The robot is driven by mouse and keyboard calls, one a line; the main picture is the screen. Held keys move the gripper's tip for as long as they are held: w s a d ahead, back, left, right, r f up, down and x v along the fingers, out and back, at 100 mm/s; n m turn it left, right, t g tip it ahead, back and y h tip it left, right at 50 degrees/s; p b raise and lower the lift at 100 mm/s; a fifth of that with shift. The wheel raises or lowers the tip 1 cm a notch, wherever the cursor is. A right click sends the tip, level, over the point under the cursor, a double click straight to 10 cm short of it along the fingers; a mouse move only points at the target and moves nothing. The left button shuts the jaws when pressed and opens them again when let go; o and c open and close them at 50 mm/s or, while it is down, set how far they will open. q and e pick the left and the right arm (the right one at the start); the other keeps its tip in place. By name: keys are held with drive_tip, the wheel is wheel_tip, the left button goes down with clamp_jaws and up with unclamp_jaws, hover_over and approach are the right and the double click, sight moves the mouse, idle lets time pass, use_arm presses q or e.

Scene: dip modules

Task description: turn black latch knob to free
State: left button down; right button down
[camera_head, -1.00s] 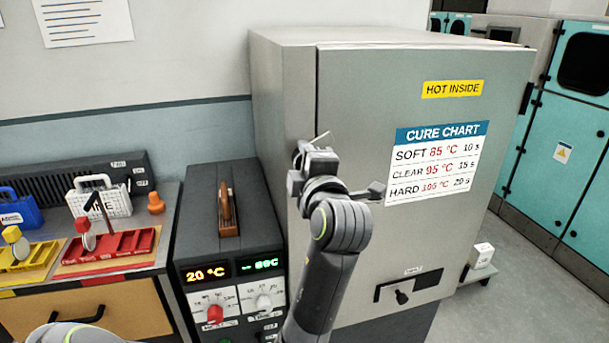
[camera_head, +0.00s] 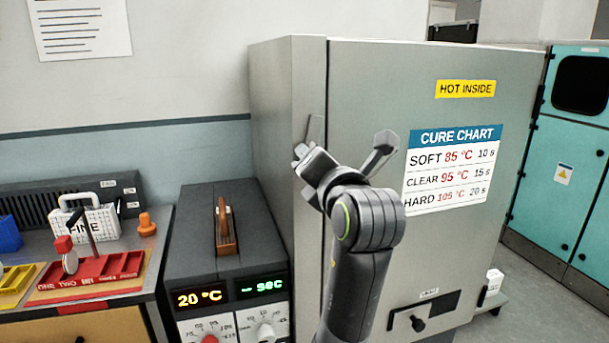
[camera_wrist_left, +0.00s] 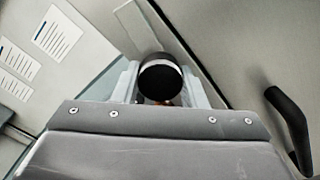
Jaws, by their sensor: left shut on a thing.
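The black latch knob (camera_wrist_left: 162,80) shows end-on in the left wrist view, round with a pale band across it, between my two fingers. My left gripper (camera_head: 304,157) is shut on it at the left edge of the grey oven door (camera_head: 365,95). In the head view the gripper hides the knob. A thin metal strip (camera_head: 315,128) stands nearly upright just above the gripper. The door looks closed against the cabinet. My right gripper is not in view.
A black door handle (camera_wrist_left: 290,125) is to the right of the gripper in the left wrist view. A control box (camera_head: 195,225) with a brown handle stands left of the oven. A red tray (camera_head: 95,282) lies on the bench. A lower black latch (camera_head: 418,322) is below.

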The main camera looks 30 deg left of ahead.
use_arm(q)
drive_tip(key=shift+r+n+b, duration=0.1)
drive_tip(key=shift+n+b, duration=0.25)
drive_tip(key=shift+n, duration=0.65)
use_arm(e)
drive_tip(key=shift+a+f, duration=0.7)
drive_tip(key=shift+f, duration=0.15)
use_arm(q)
drive_tip(key=shift+r+b, duration=0.1)
drive_tip(key=shift+b, duration=0.2)
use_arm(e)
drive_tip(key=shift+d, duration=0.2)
use_arm(q)
drive_tip(key=c, duration=1.3)
unclamp_jaws()
drive_tip(key=o, duration=0.4)
drive_tip(key=shift+w+a, duration=0.1)
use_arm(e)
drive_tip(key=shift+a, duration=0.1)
